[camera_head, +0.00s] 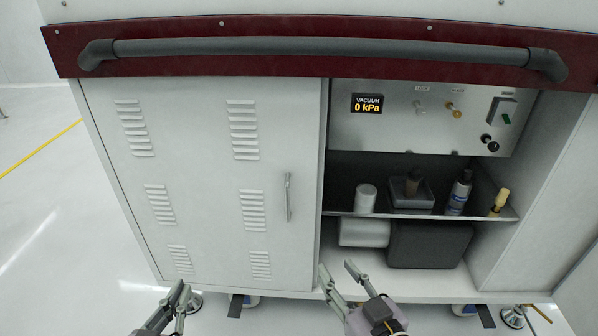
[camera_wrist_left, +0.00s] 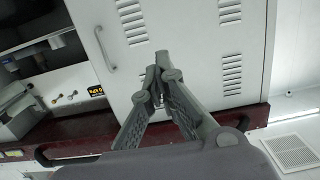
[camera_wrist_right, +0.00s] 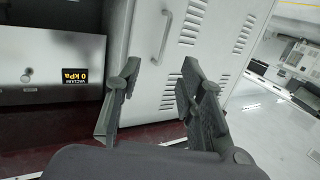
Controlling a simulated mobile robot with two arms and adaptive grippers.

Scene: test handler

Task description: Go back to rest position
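My left gripper (camera_head: 182,288) is low in front of the closed left cabinet door (camera_head: 210,190) in the head view. Its fingertips meet in the left wrist view (camera_wrist_left: 161,64), and nothing shows between them. My right gripper (camera_head: 336,267) is low near the front edge of the open right compartment. Its fingers are apart and empty, as the right wrist view (camera_wrist_right: 160,68) also shows. Both grippers appear clear of the cabinet.
A dark handrail (camera_head: 320,46) runs across the cabinet. The door has a handle (camera_head: 288,197). A vacuum display (camera_head: 368,104) reads 0 kPa. A shelf (camera_head: 375,215) holds a white cylinder (camera_head: 365,198), a bottle (camera_head: 459,192) and a brush-like item (camera_head: 499,202). Open floor (camera_head: 50,220) lies left.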

